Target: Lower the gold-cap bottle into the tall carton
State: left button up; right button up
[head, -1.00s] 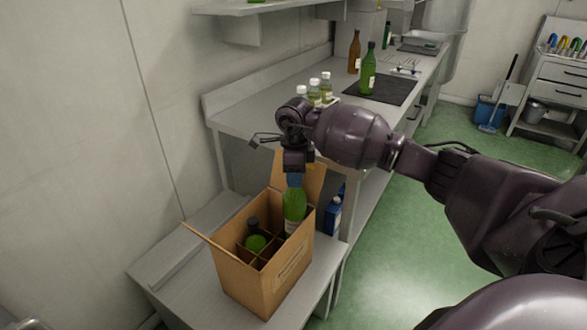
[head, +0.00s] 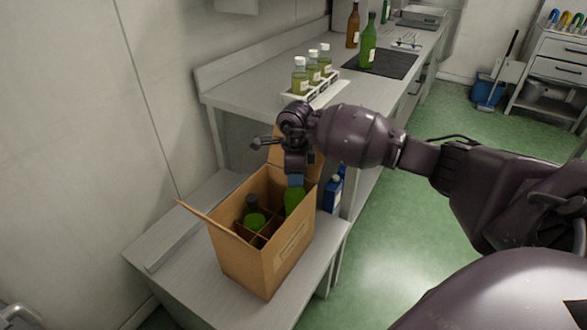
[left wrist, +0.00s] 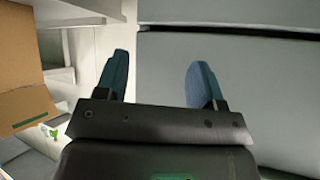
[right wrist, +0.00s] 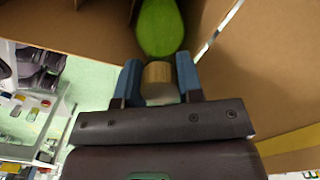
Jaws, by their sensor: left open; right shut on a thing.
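The tall carton (head: 262,262) stands open on a low grey bench, its flaps spread and dividers inside. My right gripper (head: 294,178) points down over its right back part and is shut on the green gold-cap bottle (head: 294,200). The bottle's lower part is hidden inside the carton. In the right wrist view the gold cap (right wrist: 158,76) sits between the right gripper's fingertips (right wrist: 160,84). Another green bottle (head: 254,220) with a dark top stands in a left compartment. My left gripper (left wrist: 160,78) is open and empty, shown only in the left wrist view, facing grey surfaces.
A steel worktop (head: 245,90) behind carries a rack of white-capped bottles (head: 312,72), a dark mat (head: 378,62), and green and brown bottles. A blue carton (head: 332,192) stands right of the tall carton. The green floor at right is clear.

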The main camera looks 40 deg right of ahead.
aim_at(295, 192)
jog(key=shift+f+b, duration=0.3)
jog(key=shift+f, duration=0.55)
jog(key=shift+f+b, duration=0.55)
jog(key=shift+f, duration=1.35)
jog(key=shift+f+b, duration=0.3)
jog(key=shift+f, duration=0.05)
jog(key=o, duration=1)
jog(key=shift+o, duration=0.4)
jog(key=shift+f, duration=0.1)
